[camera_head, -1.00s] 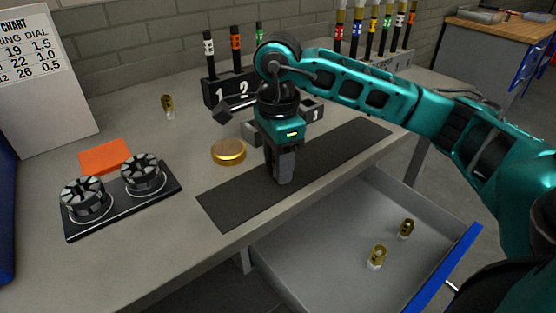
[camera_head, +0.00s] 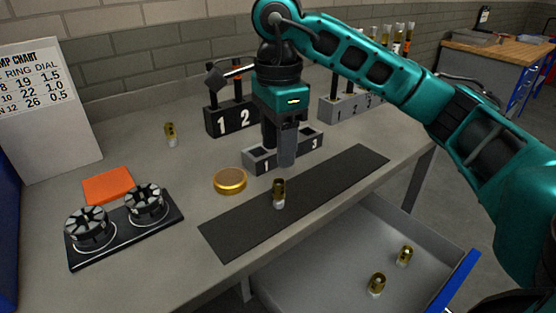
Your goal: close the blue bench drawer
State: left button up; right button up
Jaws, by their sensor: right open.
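The blue bench drawer stands pulled out under the bench at the lower right; its blue front (camera_head: 455,281) faces right and its grey tray (camera_head: 310,278) is exposed. Two brass fittings, one nearer (camera_head: 377,284) and one farther (camera_head: 404,255), stand inside it. My right gripper (camera_head: 279,158) is open, pointing down above the bench top, behind a brass fitting (camera_head: 279,193) that stands upright on the dark mat. The gripper is well away from the drawer. My left gripper is not in view.
The dark mat (camera_head: 340,185) lies along the bench's front edge. A gold disc (camera_head: 230,181), a black plate with two chucks (camera_head: 127,234), an orange pad (camera_head: 107,186) and another fitting (camera_head: 171,134) are on the left. Numbered blocks (camera_head: 233,119) stand behind.

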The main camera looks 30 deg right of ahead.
aim_at(331, 270)
jog(key=k+j, duration=0.8)
jog(key=k, duration=0.05)
